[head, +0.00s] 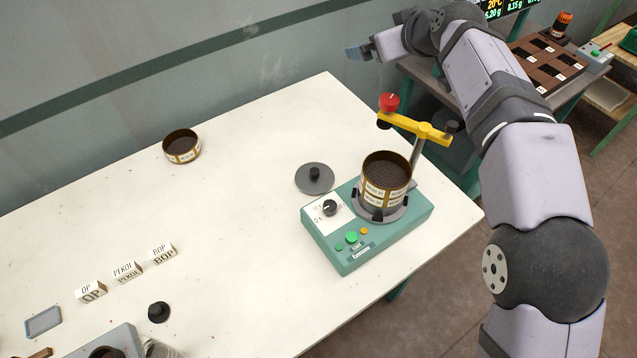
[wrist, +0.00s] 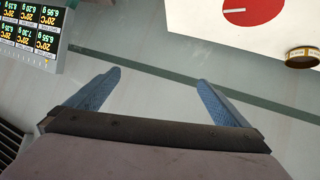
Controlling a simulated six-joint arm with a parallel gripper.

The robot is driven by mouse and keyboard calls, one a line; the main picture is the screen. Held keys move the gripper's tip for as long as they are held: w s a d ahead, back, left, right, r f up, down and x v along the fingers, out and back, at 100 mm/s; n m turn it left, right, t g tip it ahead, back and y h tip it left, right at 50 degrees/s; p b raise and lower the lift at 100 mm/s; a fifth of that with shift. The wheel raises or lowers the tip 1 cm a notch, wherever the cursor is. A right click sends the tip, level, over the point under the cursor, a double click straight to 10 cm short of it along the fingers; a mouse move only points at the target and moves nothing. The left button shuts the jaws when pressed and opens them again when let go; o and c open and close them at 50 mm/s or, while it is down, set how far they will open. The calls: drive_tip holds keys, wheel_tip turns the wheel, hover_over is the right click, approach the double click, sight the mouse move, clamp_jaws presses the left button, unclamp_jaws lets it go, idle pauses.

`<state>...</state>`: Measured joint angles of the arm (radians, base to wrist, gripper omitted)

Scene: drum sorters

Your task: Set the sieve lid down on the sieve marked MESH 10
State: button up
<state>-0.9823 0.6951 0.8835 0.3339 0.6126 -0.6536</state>
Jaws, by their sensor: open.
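The sieve lid (head: 315,186), a flat grey disc with a black knob, lies on the white table just left of the green machine. A stack of brass-coloured sieves (head: 386,187) stands on the machine, open at the top with dark mesh inside. A lone brass-coloured sieve (head: 181,152) sits far left on the table and also shows in the wrist view (wrist: 303,61). Labels are too small to read surely, so I cannot tell which is MESH 10. My gripper (head: 359,53) is open and empty, high at the back, well away from the lid; its blue fingers show in the wrist view (wrist: 158,82).
The green machine (head: 350,258) has a yellow clamp arm (head: 415,125) with a red knob (head: 389,102) above the stack. Label blocks (head: 127,272) and a black knob-like piece (head: 158,312) lie at front left. The table's middle is clear. A wall stands behind.

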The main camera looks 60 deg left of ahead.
drive_tip(key=s+a+f+g+b, duration=0.1)
drive_tip(key=s+a+f, duration=0.3)
drive_tip(key=s+f, duration=0.25)
drive_tip(key=m+h+b, duration=0.3)
drive_tip(key=m+h, duration=0.2)
drive_tip(key=h, duration=0.2)
hover_over(315, 172)
drive_tip(key=s+d, duration=0.2)
drive_tip(key=shift+g, duration=0.3)
drive_tip(key=f, duration=1.6)
drive_tip(key=shift+w+a+f, duration=0.15)
drive_tip(key=shift+w+a, duration=0.1)
drive_tip(key=shift+s+d+f+m, duration=0.1)
drive_tip(key=shift+d+f+m, duration=0.1)
drive_tip(key=shift+f+m, duration=0.1)
drive_tip(key=shift+p+x, duration=1.55)
drive_tip(key=shift+x, duration=2)
drive_tip(key=c, duration=1.2)
